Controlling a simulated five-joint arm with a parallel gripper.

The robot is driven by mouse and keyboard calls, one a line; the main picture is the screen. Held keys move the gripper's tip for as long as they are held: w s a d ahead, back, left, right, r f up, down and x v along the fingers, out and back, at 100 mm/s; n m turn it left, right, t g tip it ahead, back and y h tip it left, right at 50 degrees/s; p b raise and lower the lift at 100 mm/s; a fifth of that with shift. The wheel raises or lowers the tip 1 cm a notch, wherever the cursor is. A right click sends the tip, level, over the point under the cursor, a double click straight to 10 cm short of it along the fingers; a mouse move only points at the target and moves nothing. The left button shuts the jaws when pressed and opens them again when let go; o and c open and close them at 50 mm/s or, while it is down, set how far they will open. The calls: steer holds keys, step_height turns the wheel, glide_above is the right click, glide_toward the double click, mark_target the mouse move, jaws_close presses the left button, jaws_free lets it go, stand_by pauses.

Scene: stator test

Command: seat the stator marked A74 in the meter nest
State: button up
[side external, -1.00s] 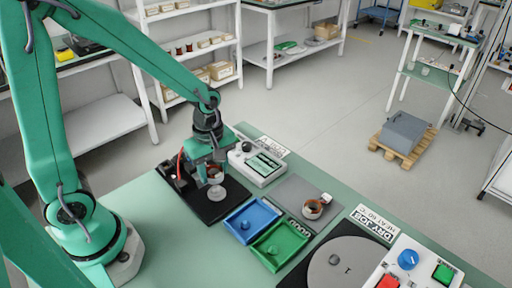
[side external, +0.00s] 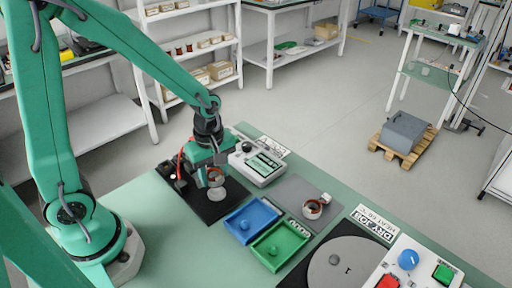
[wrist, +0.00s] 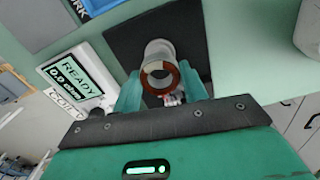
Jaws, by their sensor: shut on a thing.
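My gripper (side external: 214,175) is shut on a copper-and-white ring-shaped stator (side external: 215,181) over the black plate. In the wrist view my fingers (wrist: 160,92) hold the stator (wrist: 158,84) from both sides. The pale round meter nest (side external: 217,194) stands on the black plate just below the stator; it also shows beyond the ring in the wrist view (wrist: 159,50). I cannot tell whether stator and nest touch. No A74 mark is readable. A second stator (side external: 312,208) with a white tag sits on the grey mat.
The meter (side external: 260,165) stands right of my gripper; its display (wrist: 72,82) reads READY and 0.0 ohm. A blue tray (side external: 252,237) and a green tray (side external: 270,262) lie in front. A grey turntable (side external: 340,268) and button panel (side external: 408,270) are at the right.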

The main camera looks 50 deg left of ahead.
steer(key=shift+f, duration=1.4)
stand_by(0.6)
steer(key=o, duration=1.1)
steer(key=shift+r, duration=0.1)
steer(key=shift+r, duration=3.85)
